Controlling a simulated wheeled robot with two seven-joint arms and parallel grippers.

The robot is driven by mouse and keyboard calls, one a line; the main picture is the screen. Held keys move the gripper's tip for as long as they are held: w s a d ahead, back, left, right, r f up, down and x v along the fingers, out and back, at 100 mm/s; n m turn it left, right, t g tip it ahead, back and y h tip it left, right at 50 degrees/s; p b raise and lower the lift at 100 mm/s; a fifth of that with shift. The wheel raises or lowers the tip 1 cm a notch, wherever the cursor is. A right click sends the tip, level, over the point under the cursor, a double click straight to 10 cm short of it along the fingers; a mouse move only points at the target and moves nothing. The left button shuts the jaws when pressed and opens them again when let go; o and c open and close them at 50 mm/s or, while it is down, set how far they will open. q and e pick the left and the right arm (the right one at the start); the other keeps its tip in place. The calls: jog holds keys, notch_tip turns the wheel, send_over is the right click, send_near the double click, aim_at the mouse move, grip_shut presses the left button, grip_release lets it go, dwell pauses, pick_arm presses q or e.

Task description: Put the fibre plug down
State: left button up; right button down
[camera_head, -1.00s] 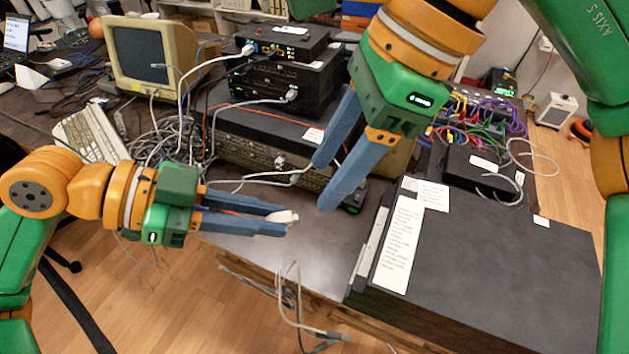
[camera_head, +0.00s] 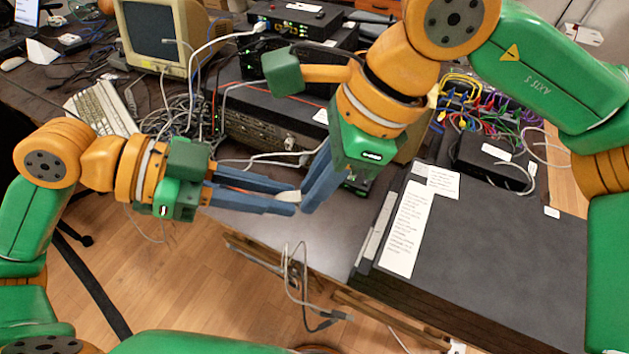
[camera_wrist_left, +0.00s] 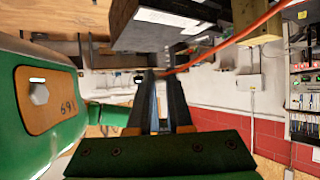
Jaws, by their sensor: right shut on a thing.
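The small white fibre plug (camera_head: 287,196) is at the fingertips of my left gripper (camera_head: 296,200), in front of the desk in the head view. My left fingers lie level on either side of it with a narrow gap; I cannot tell if they grip it. My right gripper (camera_head: 304,206) reaches down from the upper right and is shut on the plug, its tips against the left fingertips. The fingers hide part of the plug. In the left wrist view my left fingers (camera_wrist_left: 161,76) run close together; the plug cannot be made out there.
Stacked network devices (camera_head: 262,136) stand behind the grippers. A dark flat case (camera_head: 490,260) with paper labels fills the right. Bare desk (camera_head: 335,240) shows below the fingertips. A loose cable (camera_head: 290,275) hangs at the desk's front edge. An old monitor (camera_head: 153,32) and keyboard (camera_head: 100,108) stand left.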

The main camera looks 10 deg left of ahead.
pick_arm(q)
jog(key=o, duration=0.5)
jog(key=shift+w, duration=0.1)
jog(key=shift+a, duration=0.1)
